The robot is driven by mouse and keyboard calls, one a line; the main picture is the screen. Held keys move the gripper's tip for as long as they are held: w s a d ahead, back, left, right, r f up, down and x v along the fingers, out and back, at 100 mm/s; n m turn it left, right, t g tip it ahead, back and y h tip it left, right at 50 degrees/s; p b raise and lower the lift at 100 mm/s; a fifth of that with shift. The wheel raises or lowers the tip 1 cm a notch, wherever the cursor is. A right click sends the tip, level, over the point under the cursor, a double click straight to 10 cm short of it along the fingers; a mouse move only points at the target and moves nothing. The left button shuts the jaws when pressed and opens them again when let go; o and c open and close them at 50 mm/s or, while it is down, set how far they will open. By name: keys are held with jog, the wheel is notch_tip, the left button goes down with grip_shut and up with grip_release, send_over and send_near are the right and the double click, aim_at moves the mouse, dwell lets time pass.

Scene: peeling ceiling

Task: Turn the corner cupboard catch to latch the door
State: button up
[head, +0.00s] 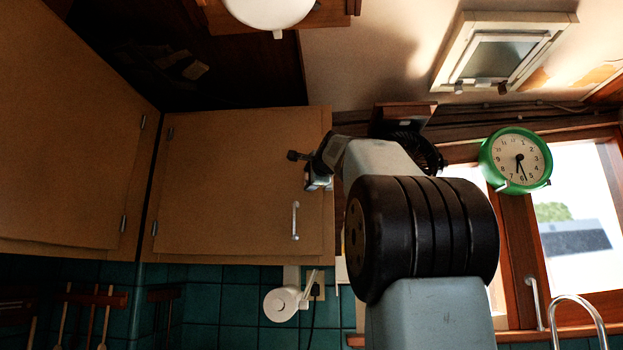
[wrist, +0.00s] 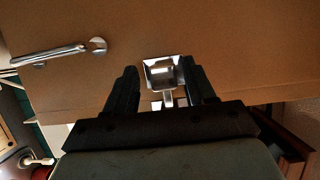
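The corner cupboard door (head: 225,185) is a tan panel that looks closed, with hinges on its left and a metal bar handle (head: 295,221) near its right edge. The handle also shows at upper left in the wrist view (wrist: 55,54). The catch (wrist: 163,72) is a shiny metal piece with a squarish head and a short stem, near the door edge. My gripper (wrist: 159,67) is open, with one dark finger on each side of the catch. The right finger is very close to it; I cannot tell if it touches.
Another tan cupboard (head: 65,140) adjoins at left. A white lamp-like fixture (head: 285,302) hangs below the door. A green clock (head: 517,160) and a window are at right. A dark wooden bracket (head: 404,113) stands behind my arm.

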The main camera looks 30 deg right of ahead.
jog(key=shift+s, duration=0.1)
jog(key=s+a, duration=0.2)
jog(key=s, duration=1.1)
jog(key=shift+s+a, duration=0.2)
jog(key=shift+a, duration=0.2)
jog(key=s+a+f+n+g+y, duration=0.1)
jog(key=s+a+f+n+g, duration=0.2)
jog(key=f, duration=0.7)
jog(key=a+f+n+g+y, duration=0.1)
jog(key=a+f+n, duration=0.35)
jog(key=f, duration=0.45)
jog(key=s+a+f+n+g+y, duration=0.1)
jog(key=s+a+f+n+g, duration=0.3)
jog(key=f, duration=0.6)
jog(key=s+a+f+n+g, duration=0.1)
jog(key=s+a+f+n, duration=0.1)
jog(key=f, duration=0.7)
jog(key=s+a+f+n+g, duration=0.1)
jog(key=s+a+f+n, duration=0.1)
jog(key=s+f, duration=0.5)
jog(key=s+a+f+n+g, duration=0.1)
jog(key=s+a+f+n, duration=0.2)
jog(key=f, duration=0.8)
jog(key=shift+s+n+g, duration=0.4)
jog(key=shift+s+n, duration=0.35)
jog(key=shift+n, duration=0.1)
jog(key=shift+f, duration=0.1)
